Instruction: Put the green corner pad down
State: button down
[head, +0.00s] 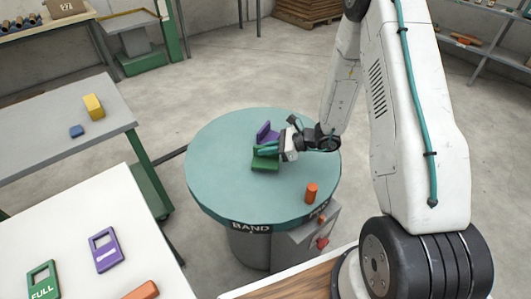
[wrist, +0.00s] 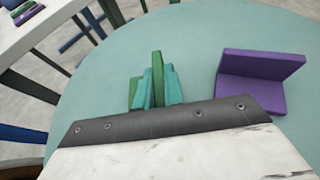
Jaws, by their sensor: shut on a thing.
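The green corner pad (head: 265,164) is over the teal round turntable (head: 222,165), near its middle, with one flat side low and level. I cannot tell if it touches the surface. My gripper (head: 268,149) has teal fingers shut on the pad's upright side. In the wrist view the green pad (wrist: 157,66) stands up between the fingertips (wrist: 158,88), its lower part mostly hidden by them. The purple corner pad (head: 265,130) rests on the turntable just behind my gripper; in the wrist view it lies to the right (wrist: 262,82), apart from the fingers.
An orange cylinder (head: 311,193) stands near the turntable's front right. A white table (head: 75,225) holds a green tag (head: 43,281), a purple tag (head: 105,249) and an orange piece. A grey table (head: 60,125) holds yellow and blue blocks. The turntable's left side is clear.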

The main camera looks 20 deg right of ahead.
jog(key=shift+f, duration=0.95)
jog(key=shift+f, duration=0.1)
jog(key=c, duration=1.5)
grip_release()
